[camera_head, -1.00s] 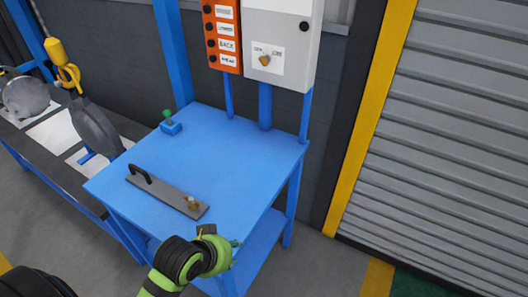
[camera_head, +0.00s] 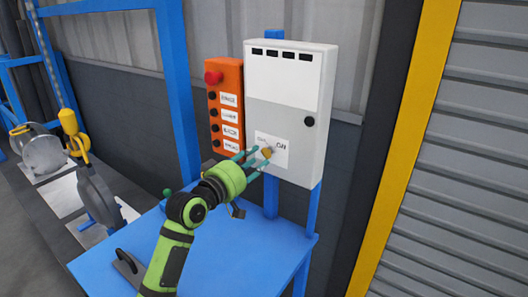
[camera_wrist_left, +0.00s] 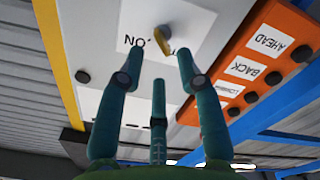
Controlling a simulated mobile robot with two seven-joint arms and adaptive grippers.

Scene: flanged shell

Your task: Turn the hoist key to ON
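The hoist key (camera_head: 267,152) is a small brass-coloured key on a white label on the front of the grey control box (camera_head: 292,103). The word ON shows to its right in the head view. My left gripper (camera_head: 256,160) is in front of the label, fingers pointing at the key. In the left wrist view, the key (camera_wrist_left: 164,40) appears just past the spread fingers (camera_wrist_left: 158,70), in the gap between the two upper ones. The fingers are apart with nothing held; whether any touches the key I cannot tell. My right gripper is not in view.
An orange button panel (camera_head: 226,108) with a red knob stands left of the grey box, close to my left gripper. A blue table (camera_head: 235,260) is below. A grey shutter (camera_head: 470,170) is at right.

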